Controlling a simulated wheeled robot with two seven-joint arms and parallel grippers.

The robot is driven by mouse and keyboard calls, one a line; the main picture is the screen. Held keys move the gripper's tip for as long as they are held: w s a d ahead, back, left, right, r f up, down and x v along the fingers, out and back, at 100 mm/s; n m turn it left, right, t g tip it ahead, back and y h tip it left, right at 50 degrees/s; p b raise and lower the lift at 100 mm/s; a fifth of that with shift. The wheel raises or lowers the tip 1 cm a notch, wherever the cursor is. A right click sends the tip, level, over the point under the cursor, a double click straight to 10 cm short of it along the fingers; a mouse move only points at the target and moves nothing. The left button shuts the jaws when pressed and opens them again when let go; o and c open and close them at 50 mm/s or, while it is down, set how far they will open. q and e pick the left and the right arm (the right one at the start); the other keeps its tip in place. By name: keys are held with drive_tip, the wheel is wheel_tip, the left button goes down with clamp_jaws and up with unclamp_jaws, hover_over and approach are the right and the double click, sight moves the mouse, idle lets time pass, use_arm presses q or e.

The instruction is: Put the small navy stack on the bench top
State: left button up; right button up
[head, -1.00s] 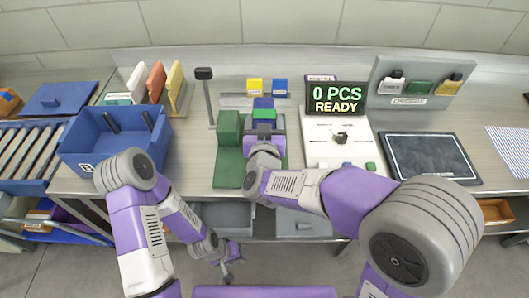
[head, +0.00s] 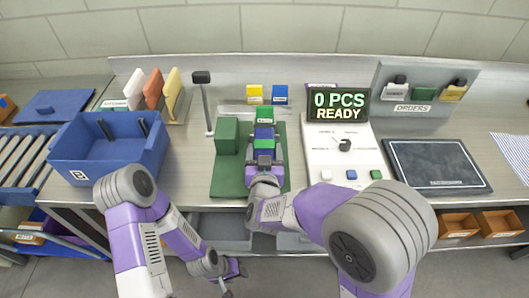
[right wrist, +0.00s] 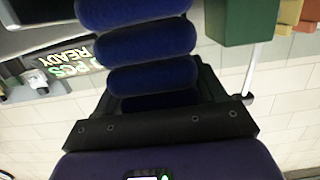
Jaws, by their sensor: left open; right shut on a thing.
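The small navy stack (head: 264,132) is at the back of the green mat (head: 224,186), with green parts at its ends. In the right wrist view it shows as several padded navy rolls (right wrist: 146,49) in front of the dark gripper body. My right gripper (head: 264,158) is shut on the navy stack from the near side; its fingertips are largely hidden. I cannot tell whether the stack touches the mat. My left gripper (head: 232,272) is open and empty, low in front of the bench top (head: 192,165), below its front edge.
A green block (head: 228,136) stands on the mat's left, close to the stack. A blue bin (head: 85,172) is at left, a thin post (head: 206,110) behind. A white panel with a "0 PCS READY" display (head: 340,104) and a dark pad (head: 437,165) are at right. Bare bench lies beside the mat.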

drive_tip(key=shift+f, duration=0.25)
drive_tip(key=o, duration=1.3)
drive_tip(key=shift+r, duration=0.1)
